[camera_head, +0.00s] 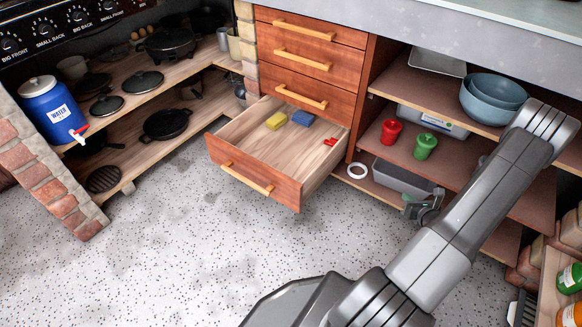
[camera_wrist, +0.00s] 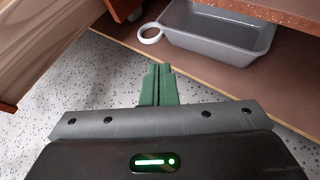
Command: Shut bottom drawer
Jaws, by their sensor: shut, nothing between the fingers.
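The bottom drawer (camera_head: 285,150) is pulled well out of the wooden drawer stack, with its front panel (camera_head: 250,180) and light wooden handle (camera_head: 246,179) toward the floor area. It holds a yellow block (camera_head: 276,121), a blue block (camera_head: 303,118) and a small red item (camera_head: 330,142). My gripper (camera_head: 418,205) is to the right of the drawer, apart from it, low beside the open shelves. In the wrist view my gripper's green fingers (camera_wrist: 158,84) are together with nothing between them. A wooden side of the drawer (camera_wrist: 45,45) shows at the upper left there.
A grey bin (camera_wrist: 220,28) and a white ring (camera_wrist: 150,33) are on the lowest shelf, close ahead of my gripper. Red (camera_head: 391,132) and green (camera_head: 425,146) canisters stand on the shelf above. The speckled floor (camera_head: 180,240) before the drawer is clear.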

